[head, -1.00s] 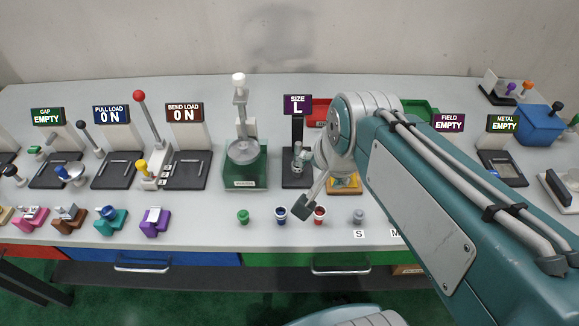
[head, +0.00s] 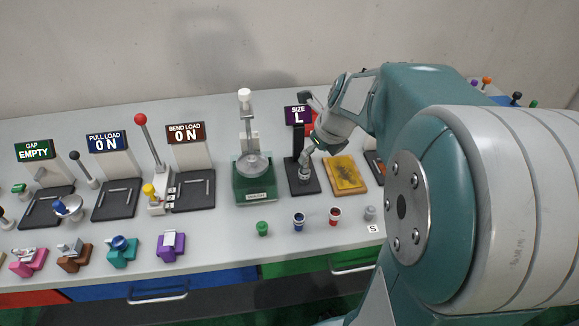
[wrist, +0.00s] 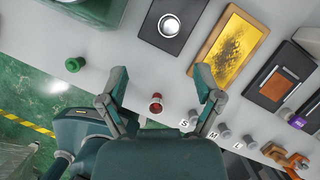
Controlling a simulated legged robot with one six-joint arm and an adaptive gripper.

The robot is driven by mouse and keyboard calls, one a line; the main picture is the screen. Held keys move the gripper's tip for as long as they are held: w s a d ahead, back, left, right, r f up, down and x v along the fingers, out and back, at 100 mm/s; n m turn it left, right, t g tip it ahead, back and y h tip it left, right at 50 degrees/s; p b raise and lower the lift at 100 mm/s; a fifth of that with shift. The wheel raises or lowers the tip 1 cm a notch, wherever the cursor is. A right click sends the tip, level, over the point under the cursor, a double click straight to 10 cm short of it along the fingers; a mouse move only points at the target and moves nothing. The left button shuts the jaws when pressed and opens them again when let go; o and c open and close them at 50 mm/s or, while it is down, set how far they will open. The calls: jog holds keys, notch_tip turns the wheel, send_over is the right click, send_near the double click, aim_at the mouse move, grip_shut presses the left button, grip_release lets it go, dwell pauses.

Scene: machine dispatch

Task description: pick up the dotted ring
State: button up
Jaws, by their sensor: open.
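No dots can be made out on any ring, so I cannot tell which thing is the dotted ring. A bright round metal piece (wrist: 169,25) sits on the black plate of the size gauge, beyond my fingertips in the wrist view. In the head view the gauge (head: 297,140) reads "L". My gripper (wrist: 160,99) is open with nothing between its fingers. In the head view my gripper is partly hidden near the gauge.
Green (head: 262,228) and blue (head: 298,221) cylinders stand along the front edge, with a grey one (head: 370,213) by the S label. A yellow pad (head: 345,174) lies right of the gauge. A green-based press (head: 254,190) stands left of it.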

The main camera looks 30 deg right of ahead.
send_over(308, 170)
jog(key=s+d, duration=0.1)
jog(key=s, duration=0.1)
notch_tip(308, 170, down, 4)
jog(key=shift+w+f, duration=0.1)
jog(key=f, duration=0.1)
jog(key=w+a+f, duration=0.1)
jog(key=f, duration=0.1)
jog(key=a+f, duration=0.1)
jog(key=shift+w+f, duration=0.2)
jog(key=shift+f, duration=0.05)
jog(key=shift+w+d+f, duration=0.15)
jog(key=shift+d+f, duration=0.05)
jog(key=shift+f, duration=0.1)
jog(key=shift+d+f, duration=0.1)
jog(key=shift+d, duration=0.35)
jog(key=c, duration=0.6)
jog(key=shift+a, duration=0.1)
jog(key=c, duration=0.4)
jog(key=shift+a, duration=0.2)
jog(key=shift+c, duration=0.5)
grip_shut()
jog(key=shift+d, duration=0.15)
